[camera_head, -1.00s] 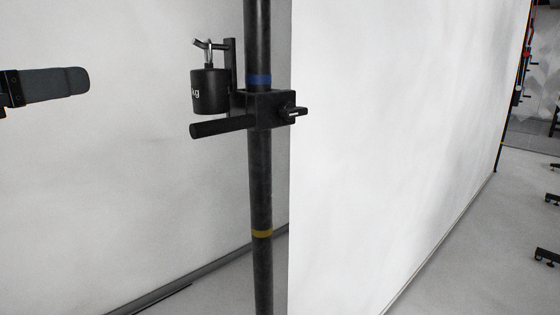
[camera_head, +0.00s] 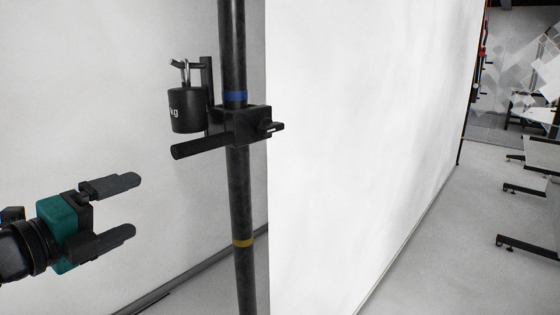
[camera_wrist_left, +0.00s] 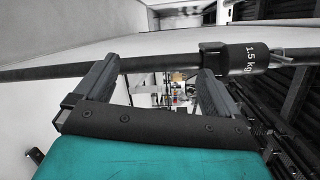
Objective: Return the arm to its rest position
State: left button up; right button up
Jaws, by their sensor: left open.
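My left gripper (camera_head: 136,207) is at the lower left of the head view, with a teal body and two dark fingers. It is open and empty, with a clear gap between the fingers. It is left of the dark pole and below the hanging weight. In the left wrist view the open fingers (camera_wrist_left: 158,80) show above the teal body, with a dark bar (camera_wrist_left: 50,71) crossing behind them. My right gripper is in neither view.
A black weight (camera_head: 186,110) hangs from a hook on a clamp (camera_head: 240,126) on the dark pole (camera_head: 238,200). The weight, marked 1.5 kg, shows in the left wrist view (camera_wrist_left: 245,57). White panels (camera_head: 370,120) stand behind. Tables (camera_head: 540,155) are at the far right.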

pick_arm(q)
notch_tip(320, 180, down, 18)
jog(key=s+d+n+y+p, duration=0.2)
jog(key=s+d+n+y, duration=0.1)
jog(key=n, duration=0.9)
jog(key=s+d+f+n+g+y, duration=0.1)
jog(key=s+d+f+n+g, duration=0.1)
jog(key=s+f+n, duration=0.4)
jog(key=s+d+f+n+g+y+p, duration=0.1)
jog(key=s+d+f+n+g, duration=0.1)
jog(key=s+f+n, duration=0.4)
notch_tip(320, 180, down, 6)
jog(key=shift+s+d+r+y, duration=0.2)
jog(key=shift+s+d+y, duration=0.15)
jog(key=shift+s, duration=0.6)
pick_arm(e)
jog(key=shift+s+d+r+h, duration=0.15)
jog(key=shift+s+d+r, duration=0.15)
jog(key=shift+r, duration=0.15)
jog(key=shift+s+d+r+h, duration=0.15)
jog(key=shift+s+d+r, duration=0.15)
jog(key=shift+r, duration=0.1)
